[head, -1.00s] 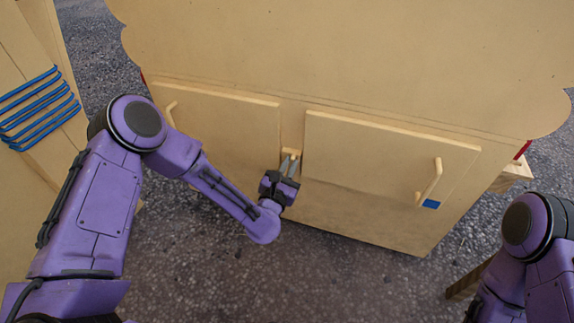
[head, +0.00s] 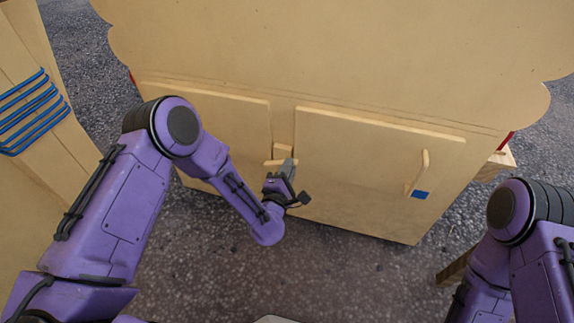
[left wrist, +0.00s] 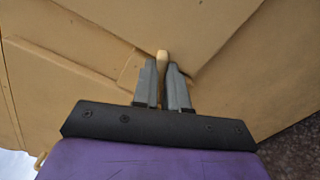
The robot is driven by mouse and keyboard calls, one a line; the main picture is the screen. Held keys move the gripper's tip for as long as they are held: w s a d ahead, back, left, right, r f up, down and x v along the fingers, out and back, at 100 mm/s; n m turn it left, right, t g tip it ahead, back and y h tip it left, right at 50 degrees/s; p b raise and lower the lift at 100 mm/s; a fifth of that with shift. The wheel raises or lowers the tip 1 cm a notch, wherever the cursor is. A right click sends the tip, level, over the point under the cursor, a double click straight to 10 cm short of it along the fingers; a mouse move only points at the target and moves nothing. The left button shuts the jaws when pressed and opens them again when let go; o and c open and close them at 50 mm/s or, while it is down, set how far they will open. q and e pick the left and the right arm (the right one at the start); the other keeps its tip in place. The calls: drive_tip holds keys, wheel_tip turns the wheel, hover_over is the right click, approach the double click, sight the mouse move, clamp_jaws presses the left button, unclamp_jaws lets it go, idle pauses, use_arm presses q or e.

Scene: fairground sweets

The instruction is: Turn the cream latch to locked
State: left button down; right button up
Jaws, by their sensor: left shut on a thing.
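The cream latch (head: 270,162) sits on the front of the cream cabinet, in the gap between its two doors. Its bar lies about level in the head view, reaching toward the left door. My left gripper (head: 287,166) is at the latch, its fingers closed on it. In the left wrist view, a pale end of the latch (left wrist: 162,56) shows between the two grey fingertips (left wrist: 162,66); the fingers hide part of it. My right gripper is out of view; only part of my right arm shows at the lower right.
The left door (head: 215,115) and right door (head: 365,150) look closed. A board with several blue bars (head: 35,115) stands at the left. Speckled floor (head: 340,275) is clear in front.

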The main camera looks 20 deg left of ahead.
use_arm(q)
drive_tip(key=shift+s+d+f+m+p, duration=0.1)
drive_tip(key=shift+f+m+p, duration=0.2)
drive_tip(key=shift+m, duration=0.75)
drive_tip(key=shift+d+f+m+p, duration=0.1)
drive_tip(key=shift+f+m, duration=0.3)
drive_tip(key=shift+m, duration=0.65)
drive_tip(key=shift+a, duration=0.1)
drive_tip(key=c, duration=1.2)
unclamp_jaws()
drive_tip(key=shift+o, duration=0.2)
drive_tip(key=s+p, duration=0.2)
drive_tip(key=s, duration=0.8)
drive_tip(key=shift+s+a+p, duration=0.2)
drive_tip(key=shift+s+p, duration=0.05)
drive_tip(key=shift+p, duration=0.1)
